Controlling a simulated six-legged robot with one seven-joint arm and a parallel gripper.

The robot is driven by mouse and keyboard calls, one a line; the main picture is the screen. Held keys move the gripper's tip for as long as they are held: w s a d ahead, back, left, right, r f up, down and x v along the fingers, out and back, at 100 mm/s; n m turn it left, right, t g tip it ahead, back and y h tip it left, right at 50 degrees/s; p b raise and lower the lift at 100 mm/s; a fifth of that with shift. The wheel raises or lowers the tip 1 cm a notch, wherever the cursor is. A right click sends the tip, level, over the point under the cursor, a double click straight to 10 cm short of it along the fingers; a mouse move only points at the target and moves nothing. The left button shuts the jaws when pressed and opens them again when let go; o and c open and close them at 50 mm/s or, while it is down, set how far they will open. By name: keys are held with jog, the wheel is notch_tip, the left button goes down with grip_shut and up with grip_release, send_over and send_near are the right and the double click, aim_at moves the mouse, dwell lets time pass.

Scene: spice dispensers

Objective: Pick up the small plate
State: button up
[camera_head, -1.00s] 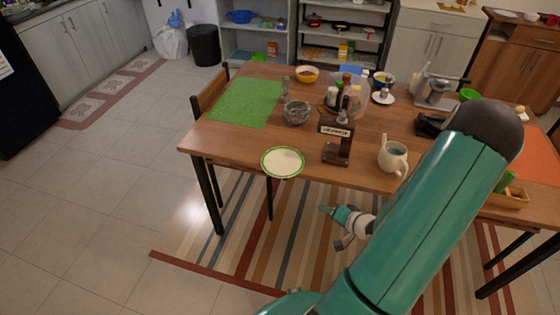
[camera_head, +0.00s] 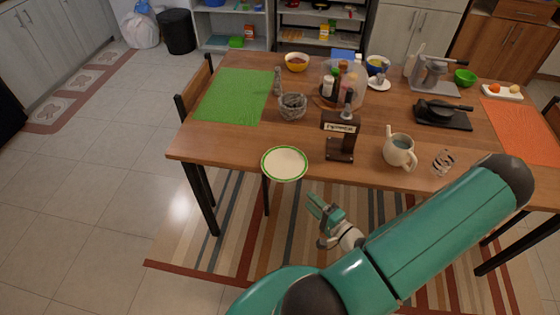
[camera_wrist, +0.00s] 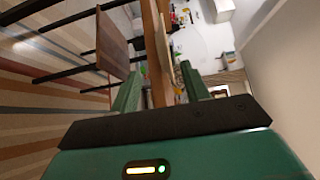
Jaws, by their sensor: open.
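The small plate (camera_head: 284,164) is cream with a green rim. It lies flat at the front edge of the wooden table (camera_head: 225,143), seeming to overhang the edge a little. My gripper (camera_head: 316,203) is open and empty, in front of the table edge, below and to the right of the plate in the head view. In the wrist view its two green fingers (camera_wrist: 160,95) stand apart, with the table seen edge-on between them. I cannot make out the plate for sure in the wrist view.
A dark wooden stand (camera_head: 341,135) is right of the plate, then a cream pitcher (camera_head: 399,151) and a glass (camera_head: 443,162). A green mat (camera_head: 235,97) covers the left. A chair (camera_wrist: 112,45) shows in the wrist view.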

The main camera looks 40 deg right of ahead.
aim_at(289, 178)
jog(key=w, duration=0.8)
jog(key=w+d, duration=0.1)
jog(key=w, duration=0.3)
jog(key=shift+r, duration=0.15)
grip_shut()
